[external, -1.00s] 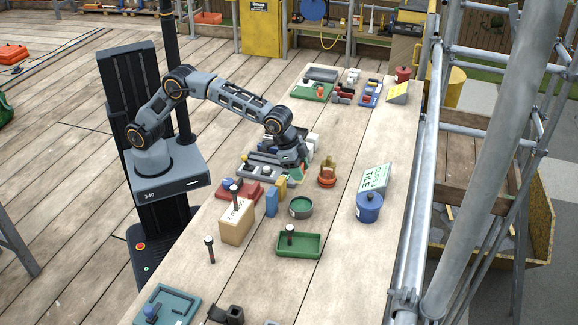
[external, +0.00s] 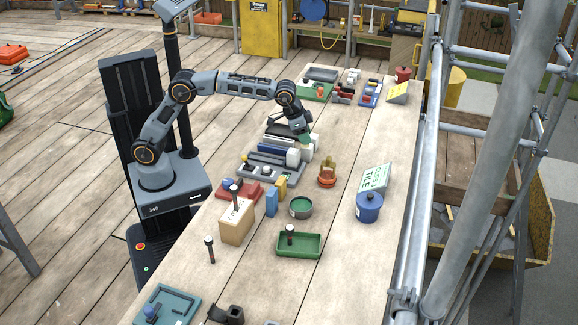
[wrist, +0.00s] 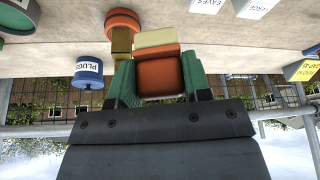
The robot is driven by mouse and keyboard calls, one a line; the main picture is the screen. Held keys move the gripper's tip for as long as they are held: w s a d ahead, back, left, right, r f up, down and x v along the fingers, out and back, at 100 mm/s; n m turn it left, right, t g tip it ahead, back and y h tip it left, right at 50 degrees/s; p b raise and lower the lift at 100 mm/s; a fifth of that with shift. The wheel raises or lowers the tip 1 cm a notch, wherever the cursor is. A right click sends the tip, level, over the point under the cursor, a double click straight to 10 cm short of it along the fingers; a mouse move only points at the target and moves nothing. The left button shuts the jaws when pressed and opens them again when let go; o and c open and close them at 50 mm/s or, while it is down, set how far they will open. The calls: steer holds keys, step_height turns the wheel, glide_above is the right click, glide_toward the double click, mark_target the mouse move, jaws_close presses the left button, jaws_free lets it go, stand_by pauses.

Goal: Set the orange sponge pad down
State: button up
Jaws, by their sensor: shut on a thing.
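My gripper (wrist: 158,78) has green fingers on both sides of the orange sponge pad (wrist: 160,76), a small orange block with a cream layer along one edge. The fingers are shut on it in the wrist view.
A round orange item with a brass-coloured top (external: 327,173) stands on the bench (external: 345,225) near the gripper. A blue lidded pot (external: 369,207) and green sign (external: 374,179) stand to the right. Grey racks (external: 270,170) lie below the arm. The bench's right strip is mostly clear.

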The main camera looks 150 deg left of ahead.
steer(key=s+a+r+n+b, duration=0.15)
steer(key=s+a, duration=0.25)
steer(key=s, duration=0.4)
steer(key=shift+m, duration=0.25)
steer(key=w+a+f+p, duration=0.2)
steer(key=a+p, duration=0.1)
steer(key=p, duration=0.1)
steer(key=w+a+f+p, duration=0.2)
steer(key=a+f+p, duration=0.1)
steer(key=a+p, duration=0.1)
steer(key=w+a+f+p, duration=0.2)
steer(key=a+p, duration=0.1)
steer(key=p, duration=0.1)
steer(key=shift+w+a+f, duration=0.25)
steer(key=shift+w+a, duration=0.05)
steer(key=shift+w+a+f+p, duration=0.1)
steer(key=shift+a+f+p, duration=0.05)
steer(key=shift+f+p, duration=0.5)
steer(key=p, duration=0.2)
steer(key=shift+a+p, duration=0.1)
steer(key=shift+p, duration=0.25)
step_height(320, 180, down, 3)
steer(key=shift+r+b, duration=0.1)
steer(key=shift+b, duration=0.85)
steer(key=shift+f+p, duration=0.2)
steer(key=shift+p, duration=0.35)
steer(key=shift+f, duration=0.1)
